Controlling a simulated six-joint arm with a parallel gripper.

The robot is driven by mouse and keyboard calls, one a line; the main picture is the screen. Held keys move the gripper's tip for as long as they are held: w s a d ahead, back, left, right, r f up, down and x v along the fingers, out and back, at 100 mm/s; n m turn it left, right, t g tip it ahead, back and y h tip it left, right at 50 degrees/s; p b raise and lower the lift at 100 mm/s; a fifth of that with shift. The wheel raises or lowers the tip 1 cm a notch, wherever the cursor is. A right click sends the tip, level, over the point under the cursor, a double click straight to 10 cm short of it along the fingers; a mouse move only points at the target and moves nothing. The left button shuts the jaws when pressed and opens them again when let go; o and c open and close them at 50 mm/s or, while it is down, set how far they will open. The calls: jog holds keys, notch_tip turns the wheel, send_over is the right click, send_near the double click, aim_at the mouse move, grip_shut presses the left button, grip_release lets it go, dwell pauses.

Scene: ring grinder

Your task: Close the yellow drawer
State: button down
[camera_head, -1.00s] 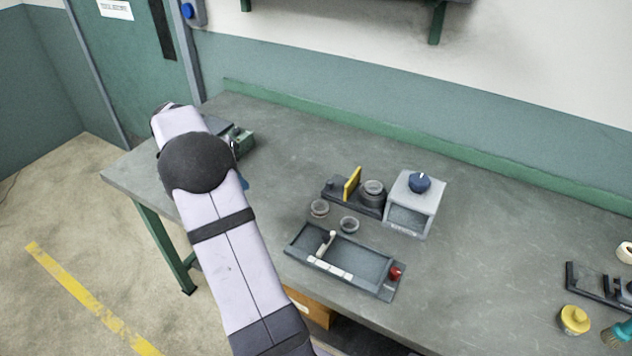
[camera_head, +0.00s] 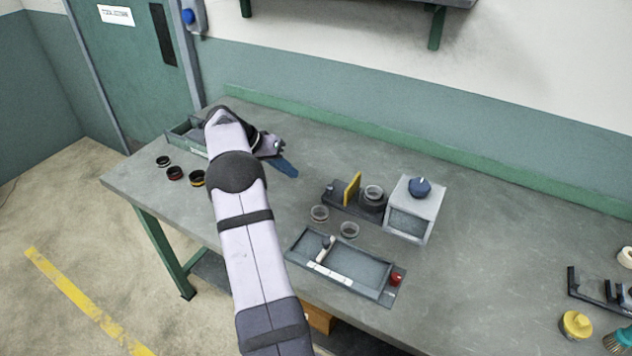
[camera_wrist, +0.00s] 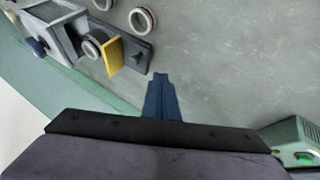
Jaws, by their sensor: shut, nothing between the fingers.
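A yellow-orange drawer front (camera_head: 319,318) shows under the front edge of the workbench in the head view, beside my arm. My arm hides part of it, and I cannot tell how far it is open. It is not in the wrist view. My gripper (camera_head: 287,168) is above the back left part of the bench, well apart from the drawer. Its narrow blue fingers (camera_wrist: 160,88) are together and empty in the wrist view, over bare bench.
A grey tray (camera_head: 345,262) with a red knob lies near the bench front. Behind it are loose rings, a yellow-plated fixture (camera_head: 352,190) and a grey box with a blue knob (camera_head: 420,187). A green bin (camera_head: 184,138) and several dark rings are at left.

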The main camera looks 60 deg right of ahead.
aim_at(361, 203)
jog(key=p+x, duration=0.2)
jog(key=x, duration=0.4)
jog(key=shift+s+d, duration=0.1)
jog(key=shift+s, duration=0.05)
jog(key=s, duration=0.1)
jog(key=p, duration=0.1)
jog(key=s+d+p, duration=0.1)
jog(key=shift+s+f, duration=0.25)
jog(key=shift+s, duration=0.05)
jog(key=shift+s+d+f+p, duration=0.2)
jog(key=shift+s+p, duration=0.4)
jog(key=shift+s, duration=0.05)
jog(key=s+b, duration=0.7)
jog(key=s, duration=0.5)
jog(key=shift+s+f, duration=0.1)
jog(key=shift+s, duration=0.35)
jog(key=shift+a, duration=0.1)
